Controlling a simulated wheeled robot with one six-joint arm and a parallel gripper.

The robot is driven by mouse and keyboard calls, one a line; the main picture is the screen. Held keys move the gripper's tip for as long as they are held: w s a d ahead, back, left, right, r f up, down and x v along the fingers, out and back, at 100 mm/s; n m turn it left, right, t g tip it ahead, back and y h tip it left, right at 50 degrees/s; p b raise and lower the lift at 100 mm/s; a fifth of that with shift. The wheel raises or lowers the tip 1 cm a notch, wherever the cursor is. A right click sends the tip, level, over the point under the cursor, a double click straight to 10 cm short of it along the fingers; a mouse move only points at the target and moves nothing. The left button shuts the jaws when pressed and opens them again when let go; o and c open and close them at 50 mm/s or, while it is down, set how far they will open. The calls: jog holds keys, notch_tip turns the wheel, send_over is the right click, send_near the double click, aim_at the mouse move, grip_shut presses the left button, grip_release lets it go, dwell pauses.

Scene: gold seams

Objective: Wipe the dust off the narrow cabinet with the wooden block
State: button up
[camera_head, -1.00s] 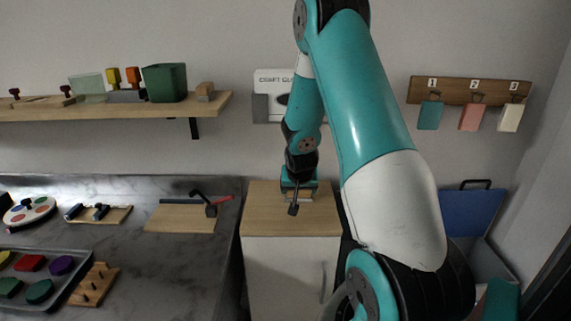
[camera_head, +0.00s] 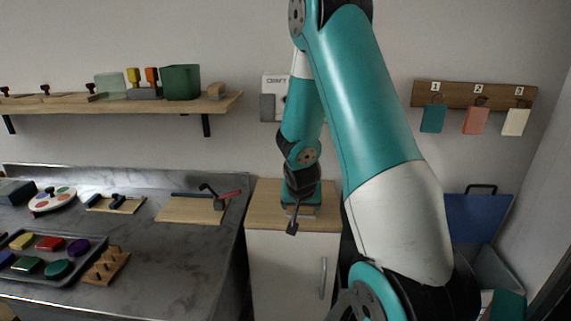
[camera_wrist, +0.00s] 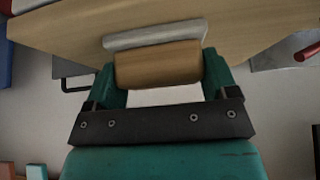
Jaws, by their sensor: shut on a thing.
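The narrow cabinet (camera_head: 278,270) stands in the middle of the head view, with a light wooden top (camera_head: 264,207) and a pale door. My gripper (camera_head: 301,203) is low over the right part of this top. In the wrist view my gripper (camera_wrist: 160,78) is shut on the wooden block (camera_wrist: 158,66), with one finger at each end. A pale grey pad (camera_wrist: 155,34) on the block faces the cabinet top and looks to be at or very near it. I cannot make out any dust on the visible wood.
A marble counter (camera_head: 165,260) with a tray (camera_head: 95,262) and tools lies left of the cabinet. A shelf (camera_head: 60,106) hangs above it. A blue-lidded bin (camera_head: 475,216) stands at the right. Three tags hang on a wall rack (camera_head: 460,94).

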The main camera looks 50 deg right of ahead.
jog(key=shift+s+a, duration=0.3)
jog(key=shift+a, duration=0.05)
jog(key=shift+s+a+r, duration=0.15)
jog(key=shift+a+r, duration=0.05)
jog(key=shift+a, duration=0.05)
jog(key=r+p, duration=0.1)
jog(key=r, duration=0.1)
jog(key=shift+s+d+r+p, duration=0.1)
jog(key=shift+d+r+p, duration=0.1)
jog(key=shift+r+p, duration=0.15)
jog(key=shift+a+r+p, duration=0.15)
jog(key=shift+r+p, duration=1.9)
jog(key=shift+r, duration=0.45)
